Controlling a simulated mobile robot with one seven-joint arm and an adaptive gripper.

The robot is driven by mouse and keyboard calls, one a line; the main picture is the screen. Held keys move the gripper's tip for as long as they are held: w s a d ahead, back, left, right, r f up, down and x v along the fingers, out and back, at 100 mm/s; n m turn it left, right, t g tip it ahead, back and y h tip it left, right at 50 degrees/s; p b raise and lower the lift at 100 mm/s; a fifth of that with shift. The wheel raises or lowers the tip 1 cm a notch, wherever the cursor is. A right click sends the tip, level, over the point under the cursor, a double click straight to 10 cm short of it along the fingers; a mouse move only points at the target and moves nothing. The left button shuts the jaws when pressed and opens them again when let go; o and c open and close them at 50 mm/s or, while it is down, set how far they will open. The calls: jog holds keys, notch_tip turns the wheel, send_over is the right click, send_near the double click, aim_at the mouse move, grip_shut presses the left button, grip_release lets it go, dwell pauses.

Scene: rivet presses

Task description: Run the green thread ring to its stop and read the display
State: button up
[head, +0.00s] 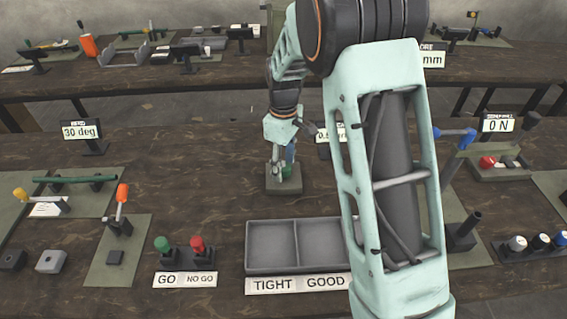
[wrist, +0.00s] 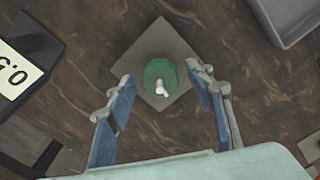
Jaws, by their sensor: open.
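The green thread ring (wrist: 160,78) sits around a pale upright post (wrist: 161,88) on a square grey base (wrist: 150,47) in the wrist view. In the head view the ring (head: 287,170) is partly hidden behind my gripper (head: 283,172). My gripper (wrist: 155,100) is open, with its blue-padded fingers on either side of the ring and apart from it. A display reading "0.5" (wrist: 18,75) shows at the left of the wrist view. In the head view the display (head: 325,137) is partly hidden by my arm.
A grey tray with two visible compartments (head: 297,220), marked TIGHT and GOOD, stands in front of the base. Green and red GO / NO GO gauges (head: 180,250) stand at its left. A "30 deg" display (head: 80,131) is further left. The bench between them is clear.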

jog(key=shift+c, duration=0.2)
jog(key=c, duration=1.1)
jog(key=shift+m, duration=0.4)
jog(key=m, duration=1.2)
jog(key=shift+r, duration=0.1)
jog(key=m, duration=0.3)
jog(key=shift+m, duration=0.3)
